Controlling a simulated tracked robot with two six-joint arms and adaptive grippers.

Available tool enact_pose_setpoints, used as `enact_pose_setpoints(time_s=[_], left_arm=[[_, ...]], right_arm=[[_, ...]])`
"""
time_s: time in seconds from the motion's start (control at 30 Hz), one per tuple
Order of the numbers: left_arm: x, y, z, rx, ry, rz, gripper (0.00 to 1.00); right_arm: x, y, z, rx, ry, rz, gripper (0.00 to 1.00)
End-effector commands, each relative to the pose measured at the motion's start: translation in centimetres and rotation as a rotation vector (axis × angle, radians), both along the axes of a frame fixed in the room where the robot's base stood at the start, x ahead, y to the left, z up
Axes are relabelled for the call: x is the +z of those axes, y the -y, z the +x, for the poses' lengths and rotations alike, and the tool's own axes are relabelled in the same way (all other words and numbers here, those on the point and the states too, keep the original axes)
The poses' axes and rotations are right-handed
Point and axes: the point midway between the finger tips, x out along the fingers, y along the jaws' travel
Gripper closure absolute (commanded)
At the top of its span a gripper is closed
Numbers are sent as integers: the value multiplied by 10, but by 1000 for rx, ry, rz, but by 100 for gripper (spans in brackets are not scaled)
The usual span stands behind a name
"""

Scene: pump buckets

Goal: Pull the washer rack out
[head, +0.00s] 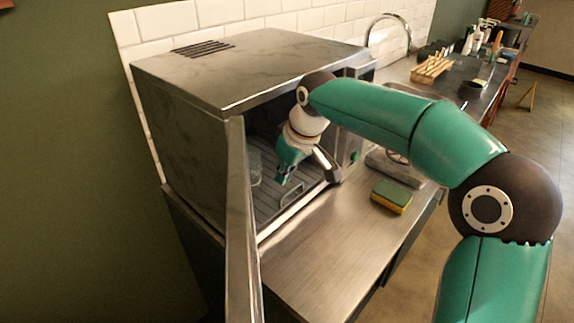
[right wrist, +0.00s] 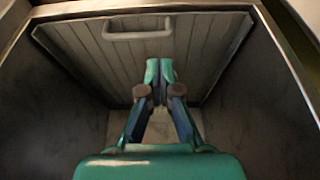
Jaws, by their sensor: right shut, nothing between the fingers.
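The washer is a steel box (head: 250,62) with its door (head: 240,220) standing open. The washer rack (head: 268,203) lies inside, a grey slatted tray with a raised loop handle (head: 292,192) near its front. In the right wrist view the slatted rack (right wrist: 85,50) fills the upper part, with its handle (right wrist: 137,36) at the top. My right gripper (head: 281,182) reaches into the washer opening, close to the handle. In the right wrist view its fingertips (right wrist: 159,66) are shut together and empty, short of the handle and apart from it in the picture. My left gripper is out of view.
A clear glass (head: 255,167) stands inside the washer. A green and yellow sponge (head: 391,196) lies on the steel counter (head: 330,255) in front. A sink faucet (head: 390,32) and a wooden rack (head: 433,66) are farther back. The counter before the washer is mostly clear.

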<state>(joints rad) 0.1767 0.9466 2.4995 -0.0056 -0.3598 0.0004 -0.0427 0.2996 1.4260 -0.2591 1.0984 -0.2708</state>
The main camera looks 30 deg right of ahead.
Motion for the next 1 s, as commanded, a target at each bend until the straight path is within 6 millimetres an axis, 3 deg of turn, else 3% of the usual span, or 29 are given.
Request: enact_pose_setpoints(time_s=[0.1, 0.3, 1.0], left_arm=[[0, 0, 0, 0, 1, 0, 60], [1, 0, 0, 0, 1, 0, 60], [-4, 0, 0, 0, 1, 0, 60]], right_arm=[[-20, -2, 6, -1, -4, 0, 100], [-40, -4, 14, -1, -2, 0, 100], [-46, -6, 6, 8, 1, -1, 100]])
